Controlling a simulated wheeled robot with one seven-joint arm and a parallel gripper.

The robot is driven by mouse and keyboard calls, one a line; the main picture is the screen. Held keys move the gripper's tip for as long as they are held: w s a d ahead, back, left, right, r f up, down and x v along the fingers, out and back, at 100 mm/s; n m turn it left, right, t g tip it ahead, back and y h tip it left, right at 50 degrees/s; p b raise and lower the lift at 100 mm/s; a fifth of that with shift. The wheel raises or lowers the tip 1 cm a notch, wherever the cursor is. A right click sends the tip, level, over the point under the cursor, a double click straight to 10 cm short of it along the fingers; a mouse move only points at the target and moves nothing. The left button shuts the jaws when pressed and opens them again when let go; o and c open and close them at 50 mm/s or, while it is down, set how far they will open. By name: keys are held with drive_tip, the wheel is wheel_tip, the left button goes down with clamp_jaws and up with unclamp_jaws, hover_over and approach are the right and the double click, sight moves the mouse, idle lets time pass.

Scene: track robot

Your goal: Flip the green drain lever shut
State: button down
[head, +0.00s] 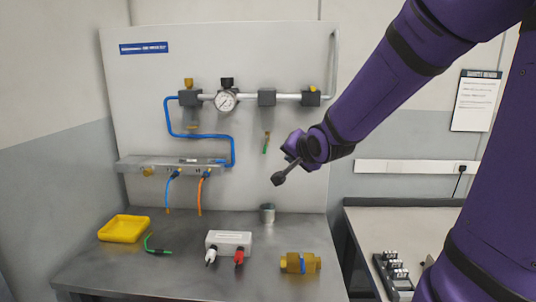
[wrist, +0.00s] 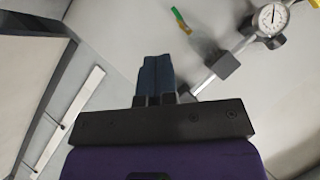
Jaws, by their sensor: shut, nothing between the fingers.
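The green drain lever (head: 265,147) hangs below a small brass valve (head: 267,134) on the panel, under the right half of the pipe. The lever points down, roughly in line with the valve. In the wrist view the green lever (wrist: 177,14) shows near the top, beyond the fingertips and a little to their right. My gripper (head: 278,180) is shut and empty, in front of the panel, lower and slightly right of the lever in the head view. Its dark fingers (wrist: 157,60) are together in the wrist view. A clear gap shows between fingers and lever.
A pipe with dark blocks (head: 267,97) and a pressure gauge (head: 227,101) runs above the lever. A blue hose (head: 200,136) loops at left. On the bench are a yellow tray (head: 124,228), a white box (head: 228,241), a brass fitting (head: 300,263) and a grey cup (head: 267,213).

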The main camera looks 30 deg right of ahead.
sight(266, 145)
drive_tip(key=w+d+f+m+t+y, duration=0.2)
drive_tip(key=w+d+f+m+t, duration=0.4)
drive_tip(key=w+f+m, duration=0.2)
drive_tip(key=shift+w+d+f+m+t, duration=0.15)
drive_tip(key=shift+w+f+m+t, duration=0.15)
drive_tip(key=shift+w+t, duration=0.1)
drive_tip(key=shift+r, duration=0.1)
drive_tip(key=w+r, duration=0.1)
drive_tip(key=w, duration=1.2)
drive_tip(key=shift+w+r, duration=0.15)
drive_tip(key=shift+w, duration=0.25)
